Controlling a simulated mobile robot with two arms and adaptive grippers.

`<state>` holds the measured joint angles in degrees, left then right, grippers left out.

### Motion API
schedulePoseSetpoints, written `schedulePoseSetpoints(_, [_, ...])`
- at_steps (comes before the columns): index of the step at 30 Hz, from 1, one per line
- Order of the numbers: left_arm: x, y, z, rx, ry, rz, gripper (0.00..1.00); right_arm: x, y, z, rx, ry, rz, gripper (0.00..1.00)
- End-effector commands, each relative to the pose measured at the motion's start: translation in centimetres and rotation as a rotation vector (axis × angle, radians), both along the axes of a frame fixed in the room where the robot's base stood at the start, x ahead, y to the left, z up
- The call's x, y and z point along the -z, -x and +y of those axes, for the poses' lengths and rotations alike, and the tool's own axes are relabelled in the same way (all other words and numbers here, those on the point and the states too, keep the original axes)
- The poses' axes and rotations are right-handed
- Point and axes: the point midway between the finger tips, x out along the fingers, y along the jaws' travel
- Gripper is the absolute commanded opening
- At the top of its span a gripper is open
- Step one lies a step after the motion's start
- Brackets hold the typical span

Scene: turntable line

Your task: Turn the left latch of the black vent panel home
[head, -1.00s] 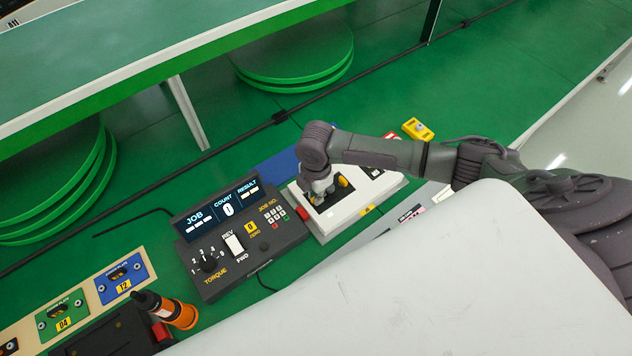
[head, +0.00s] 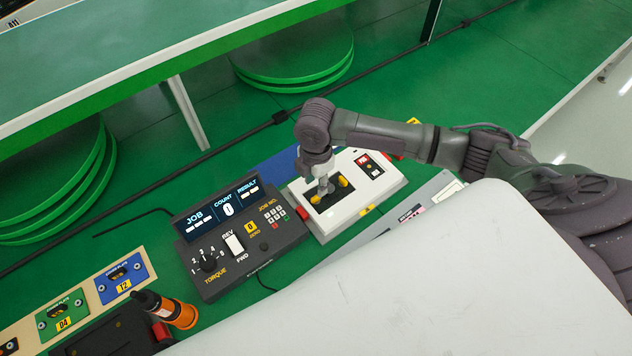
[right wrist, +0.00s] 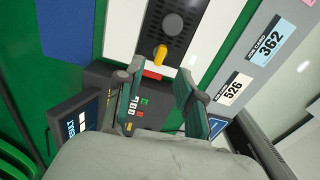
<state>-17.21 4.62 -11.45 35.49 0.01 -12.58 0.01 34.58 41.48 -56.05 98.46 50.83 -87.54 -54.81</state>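The black vent panel (head: 330,201) lies in a white fixture (head: 365,198), with a yellow latch at each end. The left latch (head: 316,200) is beside the fixture's red tab. The right latch (head: 343,181) is just right of my right gripper (head: 323,186), which is over the panel. In the right wrist view, the left latch (right wrist: 160,55) is a yellow tab on the panel (right wrist: 183,45), pointing roughly along the picture's vertical. The open fingers (right wrist: 160,78) stand apart either side of its line, with nothing between them. My left gripper is not in view.
A dark torque controller (head: 240,235) stands left of the fixture. The red tab (head: 301,213) sits between them. An orange-handled tool (head: 170,308) and numbered plates (head: 122,278) are at lower left. A white surface (head: 400,285) fills the foreground.

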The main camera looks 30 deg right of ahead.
Motion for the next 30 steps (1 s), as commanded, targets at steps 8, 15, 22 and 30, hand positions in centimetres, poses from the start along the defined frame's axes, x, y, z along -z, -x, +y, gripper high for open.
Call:
schedulePoseSetpoints(8, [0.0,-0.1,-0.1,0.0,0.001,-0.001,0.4,-5.0,0.0,0.0,-0.001,0.0,-0.002,0.38])
schedulePoseSetpoints(15, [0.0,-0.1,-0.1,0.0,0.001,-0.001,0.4,-6.1,0.0,0.0,0.0,0.0,0.0,0.38])
schedulePoseSetpoints(22, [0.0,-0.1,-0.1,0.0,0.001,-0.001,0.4,-6.1,0.0,0.0,0.001,0.0,0.0,0.38])
schedulePoseSetpoints(30, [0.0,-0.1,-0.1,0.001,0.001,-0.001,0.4,-6.1,0.0,0.0,0.0,0.0,0.001,0.38])
